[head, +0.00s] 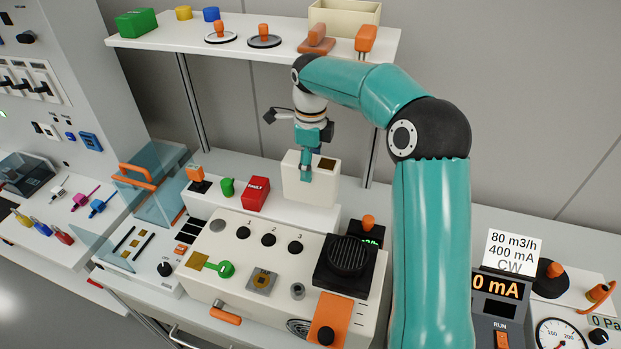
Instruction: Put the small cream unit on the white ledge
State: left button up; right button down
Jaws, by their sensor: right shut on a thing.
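The small cream unit (322,187) is a box with a dark square patch on its top. My right gripper (306,172) reaches down from above and is shut on its near upper edge, with a teal finger over its front face. The unit is about upright at the right end of the low white ledge (226,204), behind the cream control box. I cannot tell whether its underside touches the ledge. My left gripper is not in view.
A red FAULT block (256,193), a green knob (227,187) and an orange-topped switch (196,178) stand on the ledge, left of the unit. The cream control box (207,281) is in front.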

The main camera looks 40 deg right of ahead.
jog(key=shift+f+b, duration=2.35)
jog(key=shift+f, duration=0.7)
jog(key=shift+r, duration=0.1)
jog(key=shift+c, duration=1.4)
grip_release()
notch_tip(320, 180, up, 12)
jog(key=shift+p, duration=0.75)
